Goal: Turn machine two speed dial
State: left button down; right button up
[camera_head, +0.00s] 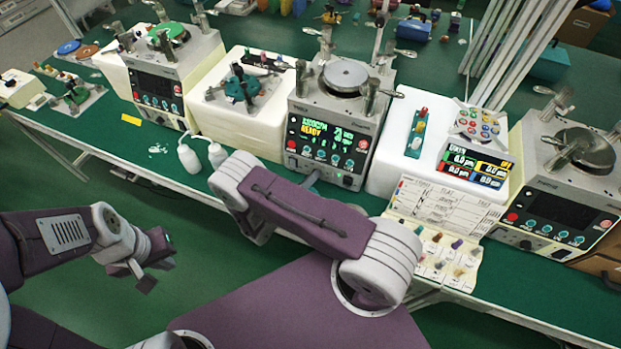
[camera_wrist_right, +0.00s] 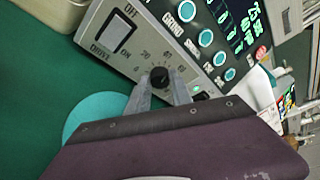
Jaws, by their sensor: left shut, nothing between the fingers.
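Machine two (camera_head: 355,126) is the middle machine in the head view, with a lit screen reading READY. In the right wrist view its black round speed dial (camera_wrist_right: 160,77) sits on the grey front panel (camera_wrist_right: 120,62), inside a printed number scale. My right gripper (camera_wrist_right: 161,85) has one grey finger on either side of the dial; whether they press on it I cannot tell. My left gripper (camera_head: 150,272) is shut and empty over the floor, well short of the bench.
A drive switch (camera_wrist_right: 119,33) marked OFF and a row of round buttons (camera_wrist_right: 205,38) lie close to the dial. White bottles (camera_head: 188,157) stand left of machine two. A chart board (camera_head: 447,207) with small samples lies right of my right arm. Another machine (camera_head: 172,72) stands at the left.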

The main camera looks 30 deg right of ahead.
grip_shut()
jog(key=m, duration=0.1)
jog(key=m+y+p, duration=0.1)
jog(key=shift+s+r+m+t, duration=0.15)
jog(key=shift+m+t, duration=0.15)
jog(key=m+p, duration=0.1)
jog(key=m+y, duration=0.1)
jog(key=m, duration=0.1)
jog(key=shift+s+d+t+y+p, duration=0.2)
jog(key=shift+t+y+p, duration=0.1)
jog(key=shift+t+p, duration=0.1)
jog(key=m+t, duration=0.1)
jog(key=m, duration=0.1)
jog(key=m+y, duration=0.1)
jog(key=m, duration=0.1)
jog(key=shift+s+d+t+p, duration=0.1)
jog(key=shift+d+t+p, duration=0.05)
jog(key=shift+t+p, duration=0.2)
jog(key=shift+s+m+t+y, duration=0.1)
jog(key=shift+m+t+y, duration=0.7)
jog(key=shift+m, duration=1)
